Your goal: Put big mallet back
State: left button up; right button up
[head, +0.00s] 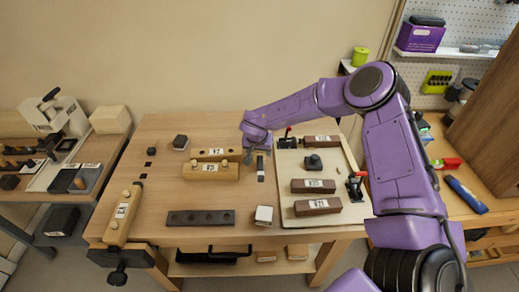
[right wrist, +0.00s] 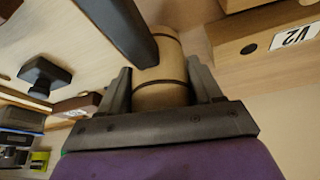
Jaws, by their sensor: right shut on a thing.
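My right gripper (head: 257,153) is over the middle of the workbench, pointing down. In the right wrist view its fingers (right wrist: 160,88) are shut on a light wooden cylinder with dark bands, which looks like the mallet (right wrist: 160,72). A dark bar, seemingly its handle, runs from the cylinder toward the upper left of that view. In the head view a small dark and pale part (head: 261,168) shows just below the gripper; the rest is hidden by it. I cannot tell whether the mallet touches the bench. My left gripper is not in view.
Labelled wooden blocks (head: 211,170) stand just left of the gripper. A pale board (head: 330,220) with brown labelled blocks (head: 318,207) and a black knob piece (head: 313,163) lies to the right. A dark strip with holes (head: 200,218) and a white-topped cube (head: 264,215) are nearer the front.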

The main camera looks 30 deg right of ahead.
jog(key=shift+f, duration=0.9)
dwell(1.0)
jog(key=shift+f, duration=0.25)
jog(key=shift+f, duration=0.3)
dwell(0.6)
jog(key=o, duration=1.5)
jog(key=shift+o, duration=0.4)
